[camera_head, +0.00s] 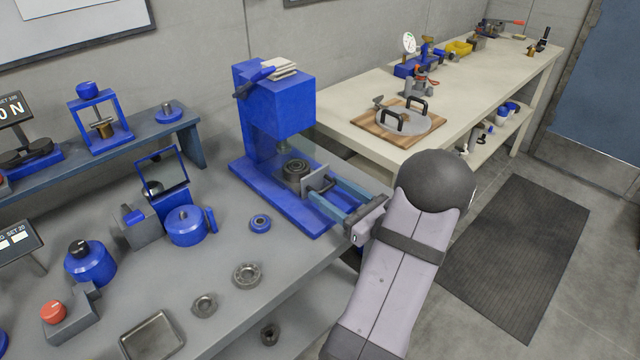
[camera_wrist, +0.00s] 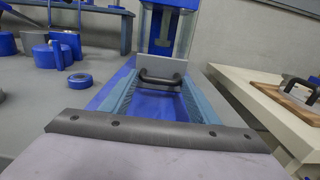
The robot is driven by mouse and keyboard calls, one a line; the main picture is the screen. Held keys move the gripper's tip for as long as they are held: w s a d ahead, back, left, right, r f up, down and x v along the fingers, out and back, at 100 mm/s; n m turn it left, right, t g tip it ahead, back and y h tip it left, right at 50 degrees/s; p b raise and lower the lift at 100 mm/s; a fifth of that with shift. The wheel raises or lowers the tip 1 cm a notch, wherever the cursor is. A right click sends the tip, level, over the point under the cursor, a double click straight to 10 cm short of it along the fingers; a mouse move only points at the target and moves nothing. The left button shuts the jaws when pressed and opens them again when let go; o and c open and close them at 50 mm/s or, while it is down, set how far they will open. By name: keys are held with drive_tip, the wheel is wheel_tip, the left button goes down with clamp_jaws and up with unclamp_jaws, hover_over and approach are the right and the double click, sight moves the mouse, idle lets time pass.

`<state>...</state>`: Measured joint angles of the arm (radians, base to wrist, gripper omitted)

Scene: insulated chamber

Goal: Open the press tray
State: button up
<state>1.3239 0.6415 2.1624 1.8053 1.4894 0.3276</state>
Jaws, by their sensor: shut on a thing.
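The blue press (camera_head: 275,105) stands on the grey bench, with a round dark metal die (camera_head: 295,168) under its head. The press tray shows as an upright grey front plate (camera_head: 314,179) with a dark handle (camera_wrist: 161,78). The plate sits close in front of the die. My gripper (camera_head: 322,184) reaches in over the blue base from the front right. In the wrist view its two long blue-grey fingers (camera_wrist: 162,82) lie at either end of the handle, shut on it. The fingers partly hide the handle in the head view.
Small blue parts and metal rings (camera_head: 246,275) lie on the bench to the left. A blue disc (camera_head: 260,223) lies beside the press base. A cream bench (camera_head: 350,105) with a wooden board stands behind right. Open floor with a dark mat (camera_head: 525,255) is at right.

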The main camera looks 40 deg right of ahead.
drive_tip(key=s, duration=0.7)
drive_tip(key=shift+s+p, duration=0.3)
drive_tip(key=o, duration=1.2)
drive_tip(key=shift+a, duration=0.1)
drive_tip(key=s+b, duration=0.1)
drive_tip(key=s, duration=0.6)
drive_tip(key=shift+s, duration=0.15)
